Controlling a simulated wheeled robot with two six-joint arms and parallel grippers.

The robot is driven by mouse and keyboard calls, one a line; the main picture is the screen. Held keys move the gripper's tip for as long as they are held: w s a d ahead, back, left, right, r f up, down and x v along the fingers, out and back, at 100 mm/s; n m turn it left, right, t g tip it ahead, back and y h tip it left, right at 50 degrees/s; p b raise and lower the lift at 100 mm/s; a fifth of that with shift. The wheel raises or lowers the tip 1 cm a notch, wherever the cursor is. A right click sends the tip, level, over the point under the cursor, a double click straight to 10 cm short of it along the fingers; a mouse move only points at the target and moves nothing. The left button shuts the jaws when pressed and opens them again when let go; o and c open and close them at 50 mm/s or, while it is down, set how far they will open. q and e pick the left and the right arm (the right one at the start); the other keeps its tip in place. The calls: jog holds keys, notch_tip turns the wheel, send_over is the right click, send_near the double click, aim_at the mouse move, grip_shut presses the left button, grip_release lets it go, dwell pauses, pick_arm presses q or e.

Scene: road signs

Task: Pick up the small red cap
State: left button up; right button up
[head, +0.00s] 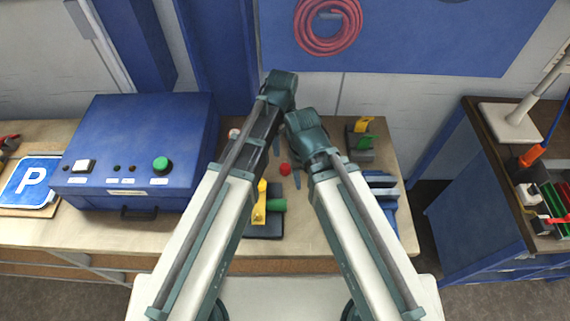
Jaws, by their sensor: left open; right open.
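The small red cap (285,169) lies on the wooden workbench, in the gap between my two arms. My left gripper (274,147) is open, a little above the cap in the picture and mostly hidden by its own arm. My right gripper (299,176) is open, with one dark finger showing just right of the cap. The cap appears to lie outside both grippers. Whether a finger touches it, I cannot tell.
A blue control box (140,150) fills the bench's left side. Yellow-and-green parts on dark bases stand in front (260,210) and at the back right (361,140). Blue-grey blocks (382,185) lie at right. A separate blue cabinet (480,215) stands farther right.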

pick_arm(q)
jog(key=b, duration=0.9)
send_over(284, 165)
jog(key=f, duration=0.8)
jog(key=shift+s+a+f, duration=0.15)
jog(key=shift+s+f, duration=0.25)
pick_arm(e)
notch_tip(284, 165, down, 9)
jog(key=shift+r, duration=0.15)
pick_arm(q)
jog(key=f+b, duration=0.4)
jog(key=f, duration=0.1)
jog(key=shift+w+b, duration=0.4)
pick_arm(e)
notch_tip(284, 165, down, 5)
jog(key=shift+f, duration=0.1)
pick_arm(q)
grip_shut()
